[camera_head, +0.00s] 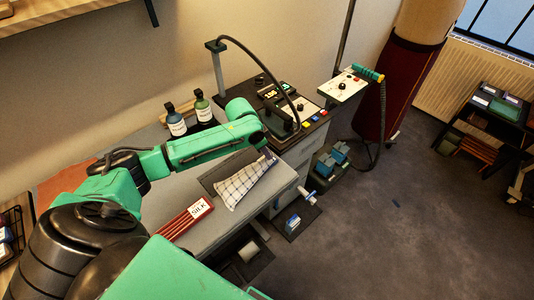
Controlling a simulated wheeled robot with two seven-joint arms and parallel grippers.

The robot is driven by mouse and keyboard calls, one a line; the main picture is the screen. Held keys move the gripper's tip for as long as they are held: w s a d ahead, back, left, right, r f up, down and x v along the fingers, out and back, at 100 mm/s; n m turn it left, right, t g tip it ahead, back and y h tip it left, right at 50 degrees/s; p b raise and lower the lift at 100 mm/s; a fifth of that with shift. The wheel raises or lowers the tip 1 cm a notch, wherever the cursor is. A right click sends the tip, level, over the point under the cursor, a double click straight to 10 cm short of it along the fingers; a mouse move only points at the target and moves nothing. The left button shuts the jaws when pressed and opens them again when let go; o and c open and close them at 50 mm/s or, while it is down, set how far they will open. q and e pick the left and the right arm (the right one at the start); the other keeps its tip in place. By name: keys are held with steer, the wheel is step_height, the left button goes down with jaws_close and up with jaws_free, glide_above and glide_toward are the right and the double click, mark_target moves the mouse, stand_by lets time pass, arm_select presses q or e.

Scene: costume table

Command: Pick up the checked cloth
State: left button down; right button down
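The checked cloth (241,185) is white with dark lines. It lies on the grey table, spread at a slant, over or beside a dark flat piece (221,171). My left arm reaches across the table from the left, and its wrist bends down beyond the cloth's upper right end. My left gripper (267,153) is small and dark there, close to that end of the cloth. Its fingers are largely hidden by the wrist, so I cannot tell whether they touch the cloth or how far apart they are. My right gripper is out of view.
A red box labelled SILK (185,218) lies left of the cloth. A blue bottle (175,120) and a green bottle (203,106) stand at the back by the wall. A black control unit (299,118) is right of the wrist. Open floor (400,225) lies to the right.

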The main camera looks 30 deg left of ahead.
arm_select(q)
step_height(320, 180, up, 6)
steer(key=shift+f, duration=0.1)
step_height(320, 180, up, 9)
stand_by(0.9)
